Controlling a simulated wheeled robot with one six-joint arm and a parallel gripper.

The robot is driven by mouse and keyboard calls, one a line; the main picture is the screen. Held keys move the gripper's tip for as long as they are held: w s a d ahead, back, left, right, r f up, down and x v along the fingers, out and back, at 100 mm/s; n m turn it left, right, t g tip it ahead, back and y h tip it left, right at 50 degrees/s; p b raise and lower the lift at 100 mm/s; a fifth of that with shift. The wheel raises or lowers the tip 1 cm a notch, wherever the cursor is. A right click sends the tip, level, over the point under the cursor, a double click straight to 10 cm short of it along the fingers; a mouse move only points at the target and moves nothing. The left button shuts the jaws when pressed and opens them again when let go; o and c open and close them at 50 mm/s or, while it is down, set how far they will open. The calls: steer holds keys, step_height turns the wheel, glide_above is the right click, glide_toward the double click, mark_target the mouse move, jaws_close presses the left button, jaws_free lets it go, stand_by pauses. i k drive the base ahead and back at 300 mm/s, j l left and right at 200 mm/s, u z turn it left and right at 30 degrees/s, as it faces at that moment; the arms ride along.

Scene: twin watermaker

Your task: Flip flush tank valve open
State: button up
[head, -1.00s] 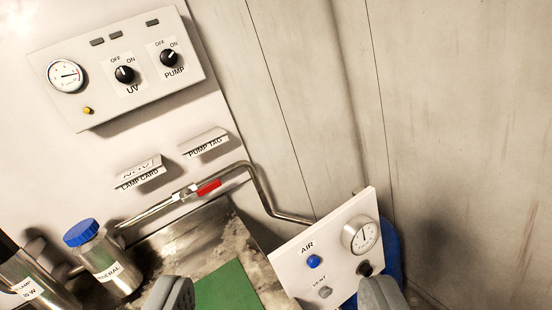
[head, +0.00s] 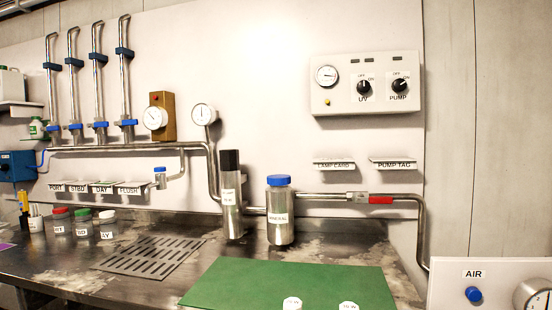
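A label reading FLUSH (head: 130,189) is on the back wall at the left, last in a row after PORT, STBD and DAY. Above the row, several vertical pipes (head: 124,75) rise with blue fittings near top and bottom; I cannot tell which valve, if any, is the flush tank one. A red valve handle (head: 381,200) lies along the horizontal pipe at right, below the PUMP TAG holder; no label beside it is readable as flush. My gripper is not in view.
A green mat (head: 250,283) lies in front. Small jars (head: 82,225) stand at left. The AIR panel (head: 450,285) is at lower right.

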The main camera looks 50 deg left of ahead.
mark_target(131, 122)
steer(key=j+u, duration=0.1)
steer(key=u, duration=2.05)
